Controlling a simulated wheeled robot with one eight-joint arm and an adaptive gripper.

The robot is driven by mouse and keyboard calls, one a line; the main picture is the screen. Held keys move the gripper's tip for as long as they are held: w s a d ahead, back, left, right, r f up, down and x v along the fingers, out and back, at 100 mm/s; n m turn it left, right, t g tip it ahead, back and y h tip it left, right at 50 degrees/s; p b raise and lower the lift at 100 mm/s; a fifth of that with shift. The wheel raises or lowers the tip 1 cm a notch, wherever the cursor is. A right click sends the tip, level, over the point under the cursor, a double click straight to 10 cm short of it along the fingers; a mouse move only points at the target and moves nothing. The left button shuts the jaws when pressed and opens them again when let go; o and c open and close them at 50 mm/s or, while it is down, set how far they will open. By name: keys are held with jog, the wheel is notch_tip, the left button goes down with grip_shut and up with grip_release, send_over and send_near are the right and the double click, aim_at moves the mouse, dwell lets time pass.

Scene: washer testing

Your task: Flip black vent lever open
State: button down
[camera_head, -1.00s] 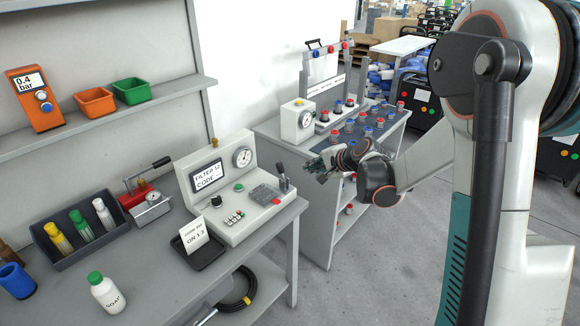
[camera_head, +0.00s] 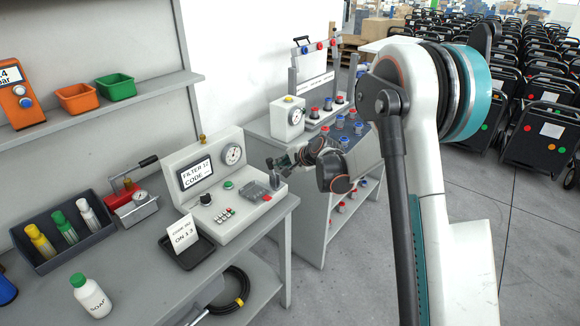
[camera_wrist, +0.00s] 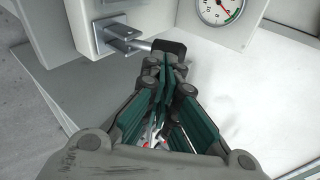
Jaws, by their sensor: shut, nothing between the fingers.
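The white tester (camera_head: 222,203) stands on the bench with a gauge and a screen reading "FILTER 12 CODE". Its black vent lever (camera_head: 275,179) is at the right end. In the wrist view, the lever's black handle (camera_wrist: 172,47) sits at the end of a metal stem that sticks out sideways from a white housing (camera_wrist: 90,25). My gripper (camera_head: 281,163) is at the tester's right end, close by the lever. In the wrist view my gripper (camera_wrist: 166,66) is shut and empty, its tips right at the black handle. I cannot tell whether they touch.
A black tray (camera_head: 187,252) with a card stands before the tester. A red press (camera_head: 128,195), a bottle rack (camera_head: 62,262) and a white bottle (camera_head: 91,296) are to the left. A second bench (camera_head: 312,222) with knobs stands behind my arm.

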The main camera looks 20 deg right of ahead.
aim_at(272, 160)
jog(key=shift+w+a+f, duration=0.2)
jog(key=shift+w, duration=0.35)
jog(key=shift+w+a+r+g+h+p, duration=0.15)
jog(key=shift+w+a+g+h+p, duration=0.2)
jog(key=shift+g+p, duration=0.2)
dwell(0.3)
jog(key=shift+w+a+r+g+h+p, duration=0.2)
jog(key=shift+w+a+g+h+p, duration=0.45)
jog(key=shift+g+p, duration=0.35)
jog(key=g, duration=0.1)
jog(key=w+g+h+p, duration=0.1)
jog(key=w+a+g+h, duration=0.1)
jog(key=shift+w+f+n+p, duration=0.1)
jog(key=shift+f+n+p, duration=0.2)
jog(key=shift+n, duration=0.1)
jog(key=shift+w+a+f+g+h+p, duration=0.25)
jog(key=shift+w+a+f+g+h, duration=0.3)
jog(key=shift+w+f+g, duration=0.2)
jog(key=shift+w+a+f+g+h+p, duration=0.2)
jog(key=shift+w+a+f+g+h, duration=0.4)
jog(key=shift+g, duration=0.2)
jog(key=shift+w+f, duration=0.1)
jog(key=shift+f, duration=0.05)
